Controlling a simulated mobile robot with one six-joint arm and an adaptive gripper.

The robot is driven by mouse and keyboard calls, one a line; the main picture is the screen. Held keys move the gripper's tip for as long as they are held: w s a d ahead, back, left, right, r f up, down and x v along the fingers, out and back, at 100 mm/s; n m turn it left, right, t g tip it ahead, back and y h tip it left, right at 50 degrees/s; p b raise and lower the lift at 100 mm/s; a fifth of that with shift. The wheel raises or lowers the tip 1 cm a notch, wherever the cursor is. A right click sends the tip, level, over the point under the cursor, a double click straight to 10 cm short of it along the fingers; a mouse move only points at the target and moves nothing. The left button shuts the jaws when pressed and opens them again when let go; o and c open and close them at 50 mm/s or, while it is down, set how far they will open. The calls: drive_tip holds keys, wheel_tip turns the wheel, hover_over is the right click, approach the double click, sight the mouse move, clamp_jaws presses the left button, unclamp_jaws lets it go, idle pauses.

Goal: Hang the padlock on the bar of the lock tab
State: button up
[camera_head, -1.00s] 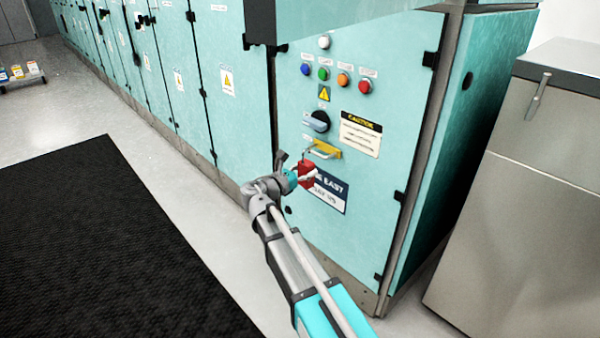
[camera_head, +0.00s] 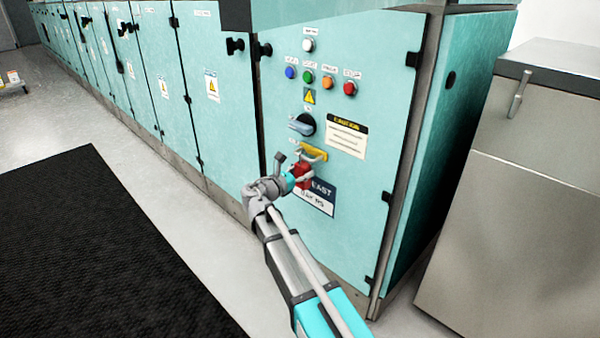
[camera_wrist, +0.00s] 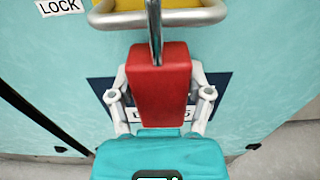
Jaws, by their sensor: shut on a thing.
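The red padlock (camera_head: 302,178) is in my gripper in front of the teal cabinet door. In the wrist view its red body (camera_wrist: 158,88) is upright between the grey fingers of my gripper (camera_wrist: 158,78), which is shut on it. Its silver shackle (camera_wrist: 154,32) points up, seen edge-on, and crosses in front of the grey bar (camera_wrist: 190,16) of the lock tab. I cannot tell whether the shackle is around the bar or only before it. The yellow lock tab (camera_head: 318,152) is on the door just above the padlock; its yellow plate (camera_wrist: 125,4) is mostly cut off in the wrist view.
A blue-grey rotary handle (camera_head: 302,125) and several coloured buttons sit above the tab. A dark blue nameplate (camera_head: 318,198) lies behind and below the padlock. A grey metal cabinet (camera_head: 540,200) stands at right. A black mat (camera_head: 90,250) covers the floor at left.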

drive_tip(key=shift+f, duration=0.15)
drive_tip(key=o, duration=1.2)
drive_tip(key=shift+o, duration=0.2)
drive_tip(key=v, duration=1.2)
drive_tip(key=shift+s, duration=0.1)
